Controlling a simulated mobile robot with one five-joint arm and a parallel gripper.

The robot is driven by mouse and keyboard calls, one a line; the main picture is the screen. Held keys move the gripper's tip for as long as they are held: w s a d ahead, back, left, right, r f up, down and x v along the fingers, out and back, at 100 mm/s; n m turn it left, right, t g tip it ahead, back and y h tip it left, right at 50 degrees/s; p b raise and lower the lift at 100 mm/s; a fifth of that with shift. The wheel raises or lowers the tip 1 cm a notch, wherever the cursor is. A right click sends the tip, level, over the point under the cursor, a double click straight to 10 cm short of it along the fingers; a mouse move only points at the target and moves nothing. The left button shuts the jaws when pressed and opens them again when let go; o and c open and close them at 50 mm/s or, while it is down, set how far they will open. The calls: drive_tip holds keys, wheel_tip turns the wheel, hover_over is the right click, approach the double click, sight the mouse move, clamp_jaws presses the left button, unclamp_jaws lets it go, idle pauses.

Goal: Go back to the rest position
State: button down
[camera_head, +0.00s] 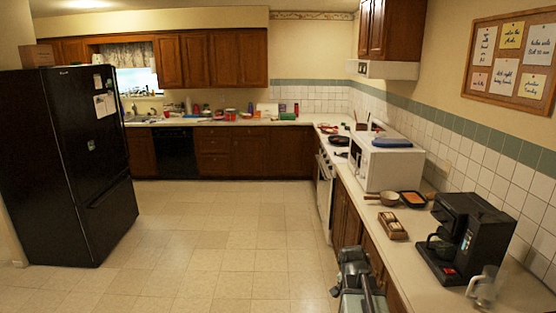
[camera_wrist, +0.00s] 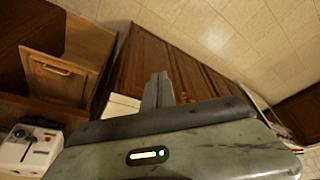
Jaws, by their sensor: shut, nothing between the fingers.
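My gripper (camera_wrist: 157,88) shows in the wrist view with its grey fingers together and nothing between them. Behind the fingers is its worn green-grey body with a small lit indicator. In the head view, part of my arm (camera_head: 358,283) is at the bottom, right of centre, in front of the brown cabinets below the right counter. The fingertips cannot be made out clearly there. In the wrist view, brown wooden cabinet fronts (camera_wrist: 135,62) lie beyond the fingers.
The right counter holds a black coffee maker (camera_head: 462,240), a glass mug (camera_head: 484,287), a small tray (camera_head: 392,226), a pan (camera_head: 389,198) and a white microwave (camera_head: 385,163). A black fridge (camera_head: 65,165) stands left. The tiled floor (camera_head: 215,240) is clear. A white appliance (camera_wrist: 27,148) shows in the wrist view.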

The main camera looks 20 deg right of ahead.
drive_tip(key=s+a+f+n+g+y+b, duration=0.1)
drive_tip(key=a+n, duration=0.4)
drive_tip(key=a, duration=0.9)
drive_tip(key=s+a+f+n+y+b, duration=0.1)
drive_tip(key=a+f+n, duration=0.3)
drive_tip(key=a, duration=1)
drive_tip(key=shift+s+a+f+n+g+y+b, duration=0.25)
drive_tip(key=shift+n+g+y+b, duration=0.2)
drive_tip(key=shift+n+y, duration=0.4)
drive_tip(key=c, duration=2.1)
unclamp_jaws()
drive_tip(key=shift+s+n, duration=0.2)
drive_tip(key=shift+n, duration=0.45)
drive_tip(key=shift+c, duration=0.2)
drive_tip(key=o, duration=1)
drive_tip(key=shift+c, duration=1.3)
